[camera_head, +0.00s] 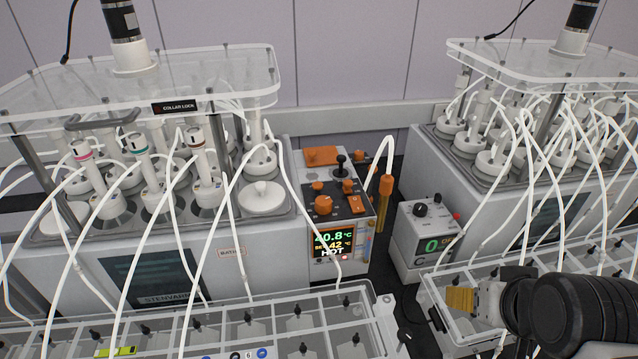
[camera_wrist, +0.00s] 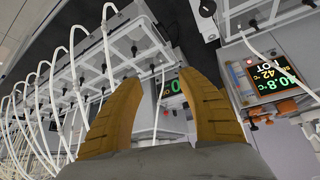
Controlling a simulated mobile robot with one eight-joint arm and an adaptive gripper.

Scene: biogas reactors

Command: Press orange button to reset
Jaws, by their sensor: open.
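The control unit (camera_head: 343,262) stands between the two reactor baths. Its lit display (camera_head: 332,243) reads 40.8 °C, a second line with 42, and HOT. Its sloped top carries several orange knobs, a black lever and a square orange button-like switch (camera_head: 357,205). I cannot tell for sure which orange part is the reset button. In the wrist view the display (camera_wrist: 272,76) appears turned at the upper right, with orange parts (camera_wrist: 287,106) below it. My gripper (camera_wrist: 165,82) is open and empty, with yellow-orange fingers. In the head view it (camera_head: 460,299) is at the lower right, apart from the unit.
A small white box (camera_head: 424,240) with a green 0 display stands right of the control unit. An orange-capped tube (camera_head: 385,188) rises beside the unit. Clear racks (camera_head: 290,320) line the front, and white hoses arch over both baths. A dark gap lies between the racks.

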